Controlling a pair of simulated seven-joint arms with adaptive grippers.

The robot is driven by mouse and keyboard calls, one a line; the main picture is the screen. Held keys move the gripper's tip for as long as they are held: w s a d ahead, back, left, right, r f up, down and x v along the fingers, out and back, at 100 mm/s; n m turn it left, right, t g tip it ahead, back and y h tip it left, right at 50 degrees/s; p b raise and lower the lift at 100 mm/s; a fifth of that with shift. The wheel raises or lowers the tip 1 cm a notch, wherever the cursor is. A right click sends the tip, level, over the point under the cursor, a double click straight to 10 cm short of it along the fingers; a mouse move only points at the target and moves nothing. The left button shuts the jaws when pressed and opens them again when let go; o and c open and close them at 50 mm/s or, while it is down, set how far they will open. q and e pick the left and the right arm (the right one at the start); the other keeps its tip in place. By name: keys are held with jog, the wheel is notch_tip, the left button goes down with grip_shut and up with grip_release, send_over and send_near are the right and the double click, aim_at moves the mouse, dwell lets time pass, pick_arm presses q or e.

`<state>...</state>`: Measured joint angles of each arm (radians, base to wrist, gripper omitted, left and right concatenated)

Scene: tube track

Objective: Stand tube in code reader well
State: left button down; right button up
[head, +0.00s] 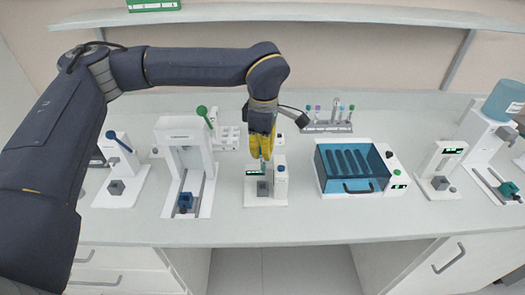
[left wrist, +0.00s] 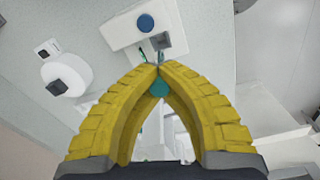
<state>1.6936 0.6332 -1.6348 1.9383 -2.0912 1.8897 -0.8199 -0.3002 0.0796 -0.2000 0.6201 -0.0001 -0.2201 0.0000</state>
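My left gripper (head: 262,157) has yellow fingers and hangs over a small white device on the bench. Its fingertips (left wrist: 158,68) meet around a slim tube, whose teal cap (left wrist: 159,89) shows between the fingers in the left wrist view. The tube's lower part is mostly hidden. The device, which looks like the code reader (head: 251,198), has a green display, a blue knob and a grey well block (head: 263,189). The block also shows in the left wrist view (left wrist: 174,42), just beyond the fingertips. I cannot tell whether the tube touches the well. My right gripper is not in view.
A white press-like device (head: 185,134) stands left of the reader, and a blue-lidded box (head: 352,168) stands to the right. A rack with several tubes (head: 327,127) is behind. More devices stand at both ends. The bench front edge (head: 300,236) is clear.

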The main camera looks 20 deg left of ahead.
aim_at(263, 173)
pick_arm(q)
jog(key=shift+f, duration=2.25)
jog(key=shift+f, duration=1.7)
dwell(0.5)
jog(key=c, duration=1.5)
grip_release()
jog(key=shift+r, duration=0.15)
